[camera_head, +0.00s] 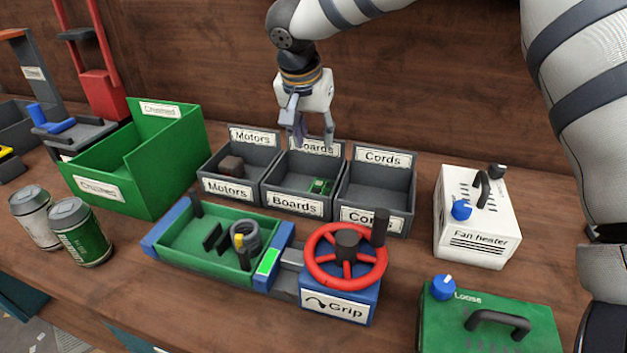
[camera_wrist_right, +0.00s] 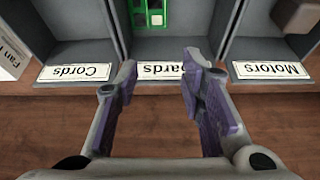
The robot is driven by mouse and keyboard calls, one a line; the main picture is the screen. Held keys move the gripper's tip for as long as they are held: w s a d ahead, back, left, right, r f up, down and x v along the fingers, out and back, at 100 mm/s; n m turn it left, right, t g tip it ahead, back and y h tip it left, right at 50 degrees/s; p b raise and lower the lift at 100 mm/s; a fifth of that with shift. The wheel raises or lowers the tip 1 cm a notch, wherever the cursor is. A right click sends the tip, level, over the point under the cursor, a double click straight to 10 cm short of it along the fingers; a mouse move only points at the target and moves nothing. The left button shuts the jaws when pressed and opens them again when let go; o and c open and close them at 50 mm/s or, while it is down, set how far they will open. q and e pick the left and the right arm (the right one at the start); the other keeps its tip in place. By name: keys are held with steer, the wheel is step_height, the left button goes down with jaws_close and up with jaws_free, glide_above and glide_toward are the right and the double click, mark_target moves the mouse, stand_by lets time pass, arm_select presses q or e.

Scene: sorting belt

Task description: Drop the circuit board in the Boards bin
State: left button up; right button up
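A small green circuit board (camera_head: 319,187) lies inside the Boards bin (camera_head: 290,203), the middle one of three grey bins. It also shows in the right wrist view (camera_wrist_right: 152,14), on the bin floor. My right gripper (camera_head: 313,140) hangs above the back of the Boards bin, fingers pointing down. Its fingers are apart with nothing between them, as the right wrist view (camera_wrist_right: 158,75) also shows. The board is clear of the fingers. My left gripper is not in view.
The Motors bin (camera_head: 228,188) holds a brown block (camera_head: 231,166); the Cords bin (camera_head: 375,197) looks empty. In front stand a green tray (camera_head: 205,262) and a red handwheel (camera_head: 347,283) marked Grip. A fan heater (camera_head: 470,238), a green box (camera_head: 490,335) and two cans (camera_head: 80,235) stand nearby.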

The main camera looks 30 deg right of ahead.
steer(key=v, duration=1.2)
steer(key=shift+f, duration=0.1)
